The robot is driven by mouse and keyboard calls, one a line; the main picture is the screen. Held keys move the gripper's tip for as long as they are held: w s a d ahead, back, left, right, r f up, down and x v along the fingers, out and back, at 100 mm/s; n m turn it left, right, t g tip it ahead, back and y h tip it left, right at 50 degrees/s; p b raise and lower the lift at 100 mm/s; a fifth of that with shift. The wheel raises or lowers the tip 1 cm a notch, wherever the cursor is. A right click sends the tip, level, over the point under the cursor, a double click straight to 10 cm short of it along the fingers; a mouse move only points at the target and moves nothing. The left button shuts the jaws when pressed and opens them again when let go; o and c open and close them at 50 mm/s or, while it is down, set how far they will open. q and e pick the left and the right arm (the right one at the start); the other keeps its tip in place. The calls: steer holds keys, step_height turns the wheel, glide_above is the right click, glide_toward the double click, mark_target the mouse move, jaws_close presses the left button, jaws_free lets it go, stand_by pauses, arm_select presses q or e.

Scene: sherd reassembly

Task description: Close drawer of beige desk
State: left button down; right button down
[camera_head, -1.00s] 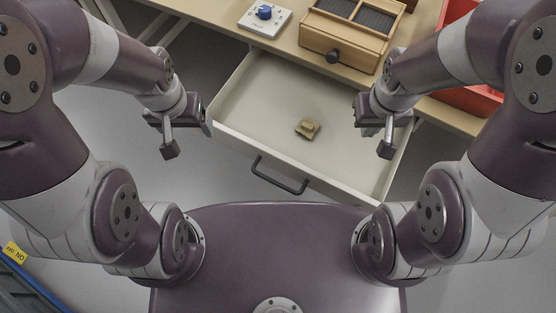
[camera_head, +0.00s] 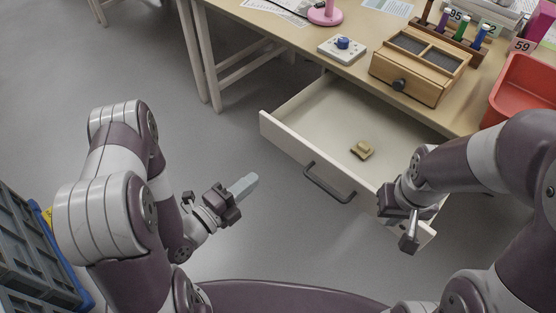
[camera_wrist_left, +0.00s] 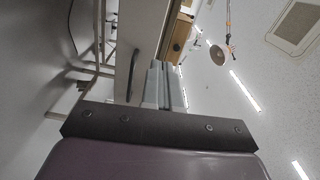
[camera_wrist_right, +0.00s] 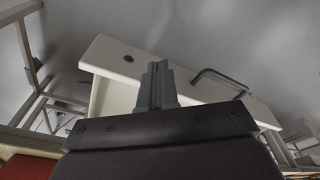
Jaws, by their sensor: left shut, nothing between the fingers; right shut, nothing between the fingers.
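The beige desk (camera_head: 290,42) has its drawer (camera_head: 325,120) pulled well out. The drawer front carries a dark bar handle (camera_head: 330,184), and a small tan block (camera_head: 362,149) lies inside. My left gripper (camera_head: 246,185) is shut and empty, in front of the drawer and left of the handle, apart from it. The handle also shows in the left wrist view (camera_wrist_left: 136,55). My right gripper (camera_head: 408,243) is shut and empty by the right end of the drawer front; I cannot tell whether it touches. The right wrist view shows the drawer front (camera_wrist_right: 115,55) and handle (camera_wrist_right: 220,80) beyond its fingers.
On the desktop are a wooden box with a round knob (camera_head: 425,62), a white device with a blue dial (camera_head: 342,47), a pink stand (camera_head: 325,14) and a red bin (camera_head: 525,92). Blue-grey crates (camera_head: 35,250) stand at lower left. The floor left of the drawer is clear.

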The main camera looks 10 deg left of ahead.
mark_target(298, 139)
arm_select(q)
steer(key=shift+m, duration=0.4)
steer(key=x, duration=0.5)
steer(key=b+x, duration=0.1)
steer(key=x, duration=0.8)
steer(key=shift+w+r, duration=0.25)
steer(key=shift+w, duration=0.1)
steer(key=b+x, duration=0.8)
steer(key=x, duration=1.1)
steer(key=shift+d, duration=0.15)
steer(key=b+x, duration=0.2)
steer(key=x, duration=0.5)
steer(key=shift+r, duration=0.15)
steer(key=shift+w+d+b, duration=0.2)
steer(key=shift+w+b, duration=0.15)
steer(key=shift+w+r, duration=0.15)
steer(key=shift+r, duration=0.3)
